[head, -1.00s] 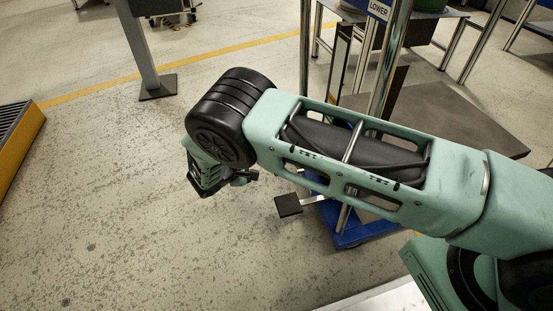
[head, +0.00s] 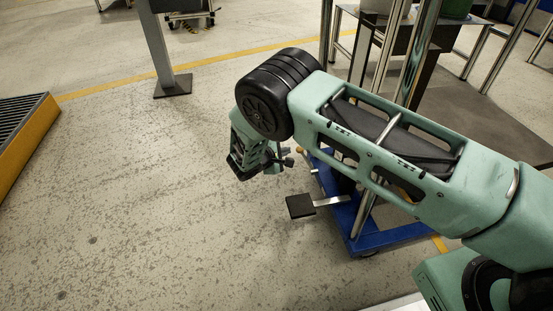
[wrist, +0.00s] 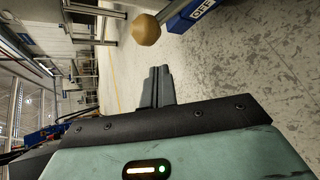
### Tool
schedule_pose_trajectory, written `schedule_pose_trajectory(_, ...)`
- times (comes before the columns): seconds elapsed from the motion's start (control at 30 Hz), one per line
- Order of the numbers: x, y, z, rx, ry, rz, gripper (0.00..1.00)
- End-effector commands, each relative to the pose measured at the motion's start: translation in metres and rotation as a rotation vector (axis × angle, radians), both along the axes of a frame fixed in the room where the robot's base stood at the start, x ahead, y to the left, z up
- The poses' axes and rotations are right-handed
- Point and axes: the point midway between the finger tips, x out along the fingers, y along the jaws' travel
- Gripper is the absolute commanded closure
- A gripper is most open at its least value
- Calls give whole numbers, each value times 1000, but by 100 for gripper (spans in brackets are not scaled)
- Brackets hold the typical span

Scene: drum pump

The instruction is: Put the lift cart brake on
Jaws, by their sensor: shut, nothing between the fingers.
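The lift cart has a blue base (head: 392,236) with chrome uprights, partly hidden behind my arm in the head view. A black foot pad (head: 300,206) on a metal lever sticks out to its left. A tan knob (head: 300,150) shows small by the cart's far left side. In the wrist view the tan knob (wrist: 146,29) is large, beside a blue cart bar (wrist: 190,14) with an "OFF" label. My gripper (head: 287,158) hangs just left of the cart, close to the knob and apart from it. In the wrist view its fingers (wrist: 158,84) are together and empty, with the knob above them.
A grey post (head: 172,85) stands on the floor at the back. A yellow-edged grated platform (head: 28,135) is at the left. A metal table (head: 465,22) stands behind the cart. The floor left of the cart is clear.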

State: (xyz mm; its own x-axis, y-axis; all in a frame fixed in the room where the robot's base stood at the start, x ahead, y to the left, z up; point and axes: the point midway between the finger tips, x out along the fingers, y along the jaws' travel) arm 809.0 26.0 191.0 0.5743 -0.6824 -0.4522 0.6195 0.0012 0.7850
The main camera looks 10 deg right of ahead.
Motion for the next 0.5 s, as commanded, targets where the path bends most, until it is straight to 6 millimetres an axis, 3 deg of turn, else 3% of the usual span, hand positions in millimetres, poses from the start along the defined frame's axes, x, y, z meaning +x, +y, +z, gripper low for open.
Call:
schedule_pose_trajectory(0.23, -15, -10, 12, 1, 0, -1, 100)
schedule_pose_trajectory(0.5, -19, -12, 16, 1, -1, 0, 100)
